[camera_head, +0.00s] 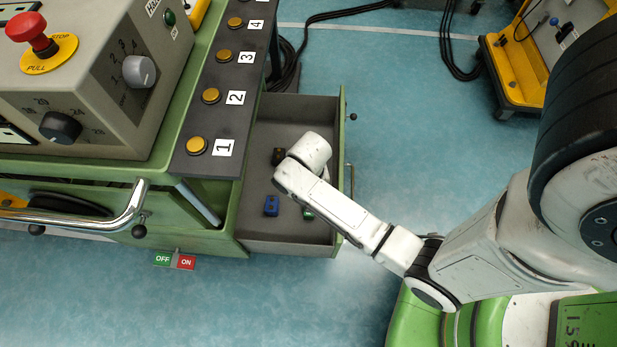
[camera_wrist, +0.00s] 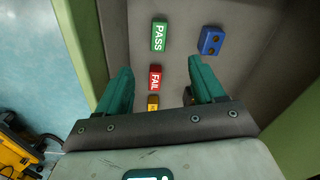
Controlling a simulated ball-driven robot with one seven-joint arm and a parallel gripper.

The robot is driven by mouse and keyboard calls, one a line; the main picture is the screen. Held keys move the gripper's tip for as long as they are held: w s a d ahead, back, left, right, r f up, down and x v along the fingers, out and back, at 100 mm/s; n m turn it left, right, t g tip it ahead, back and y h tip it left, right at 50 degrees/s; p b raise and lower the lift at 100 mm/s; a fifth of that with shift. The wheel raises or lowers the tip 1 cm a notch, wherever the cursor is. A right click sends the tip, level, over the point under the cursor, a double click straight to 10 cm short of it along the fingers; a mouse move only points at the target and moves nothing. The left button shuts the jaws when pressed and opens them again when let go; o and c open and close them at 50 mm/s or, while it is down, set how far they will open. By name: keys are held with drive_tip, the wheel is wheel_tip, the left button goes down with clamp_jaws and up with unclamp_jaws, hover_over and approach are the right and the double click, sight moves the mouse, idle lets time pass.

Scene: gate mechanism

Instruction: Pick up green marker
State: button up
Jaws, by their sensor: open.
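The green marker, a small block lettered PASS (camera_wrist: 159,36), lies in the grey drawer in the wrist view, beyond my fingertips. In the head view a small green piece of it (camera_head: 307,213) shows beside my arm, which hides the rest. My gripper (camera_wrist: 161,72) is open and empty above the drawer, its teal fingers apart. A red block lettered FAIL (camera_wrist: 154,78) appears between the fingers, apart from them. The gripper's fingers are hidden in the head view.
A blue block (camera_head: 271,205) lies left of the green marker in the head view. A yellow block (camera_wrist: 153,103) is partly hidden behind my gripper. The open drawer (camera_head: 285,248) has raised walls. The console with numbered buttons (camera_head: 196,146) stands to its left.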

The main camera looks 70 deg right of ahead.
drive_tip(key=f+m+b, duration=0.1)
drive_tip(key=f+b, duration=0.1)
drive_tip(key=f, duration=0.3)
drive_tip(key=d+f+m+b, duration=0.1)
drive_tip(key=f+b, duration=0.1)
drive_tip(key=f, duration=0.3)
drive_tip(key=w+d+f+m+b, duration=0.1)
drive_tip(key=f+b, duration=0.2)
drive_tip(key=f, duration=0.2)
drive_tip(key=shift+f, duration=0.1)
wheel_tip(320, 180, down, 6)
drive_tip(key=b, duration=0.4)
drive_tip(key=shift+s+r, duration=0.1)
drive_tip(key=shift+r, duration=0.2)
drive_tip(key=shift+c, duration=0.4)
drive_tip(key=c, duration=1)
wheel_tip(320, 180, up, 30)
drive_tip(key=p, duration=2.7)
drive_tip(key=shift+p, duration=0.35)
